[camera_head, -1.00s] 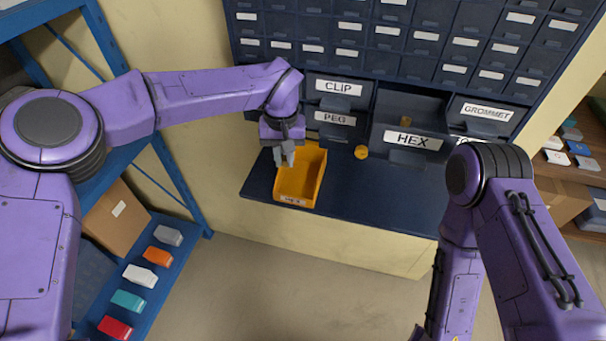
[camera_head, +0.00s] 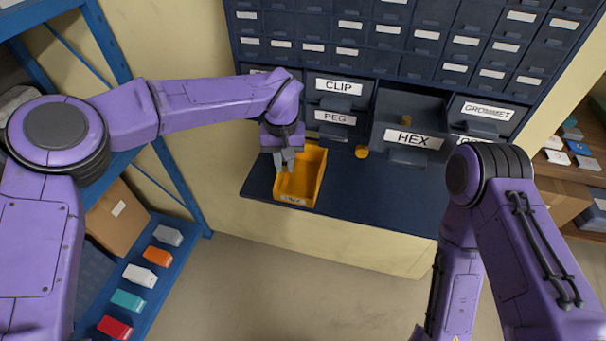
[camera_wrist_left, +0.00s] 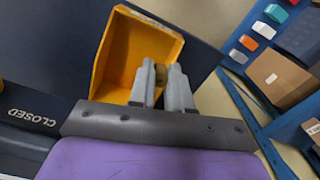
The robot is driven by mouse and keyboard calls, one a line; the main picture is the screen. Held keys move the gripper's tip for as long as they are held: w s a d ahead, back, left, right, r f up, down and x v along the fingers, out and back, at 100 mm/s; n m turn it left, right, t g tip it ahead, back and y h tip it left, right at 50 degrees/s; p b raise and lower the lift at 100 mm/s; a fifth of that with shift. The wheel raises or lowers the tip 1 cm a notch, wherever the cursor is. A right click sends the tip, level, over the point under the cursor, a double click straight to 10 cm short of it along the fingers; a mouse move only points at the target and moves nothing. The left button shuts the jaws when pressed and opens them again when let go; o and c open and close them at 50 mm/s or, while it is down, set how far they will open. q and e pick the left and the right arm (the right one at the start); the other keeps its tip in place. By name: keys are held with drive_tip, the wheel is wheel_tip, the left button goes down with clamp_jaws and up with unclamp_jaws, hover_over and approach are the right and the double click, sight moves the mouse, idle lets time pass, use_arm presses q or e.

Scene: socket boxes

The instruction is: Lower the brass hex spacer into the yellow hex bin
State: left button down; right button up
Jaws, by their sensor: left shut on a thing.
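The yellow bin (camera_head: 313,178) stands on the dark counter below the drawer cabinet, open side up. It also shows in the left wrist view (camera_wrist_left: 118,55). My left gripper (camera_head: 284,160) is over the bin's left part. In the left wrist view my left gripper (camera_wrist_left: 160,78) is shut on the brass spacer (camera_wrist_left: 160,73), a small brownish piece mostly hidden between the fingers. I cannot tell how far the spacer is below the bin's rim. My right arm (camera_head: 480,210) is at the right; its gripper is out of view.
The HEX drawer (camera_head: 412,139) stands pulled out at the cabinet, with drawers labelled CLIP, PEG and GROMMET around it. A small round yellow piece (camera_head: 362,152) lies on the counter (camera_head: 390,195) right of the bin. The counter's right part is clear. A blue shelf (camera_head: 175,185) stands at left.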

sight(285, 171)
use_arm(q)
drive_tip(key=shift+f+b, duration=0.4)
drive_tip(key=shift+f, duration=2)
drive_tip(key=shift+f+b, duration=0.85)
drive_tip(key=shift+f, duration=1.6)
drive_tip(key=c, duration=1)
unclamp_jaws()
drive_tip(key=shift+r, duration=0.1)
wheel_tip(285, 171, up, 10)
drive_tip(key=b, duration=0.3)
drive_tip(key=shift+f, duration=0.2)
drive_tip(key=shift+r, duration=0.4)
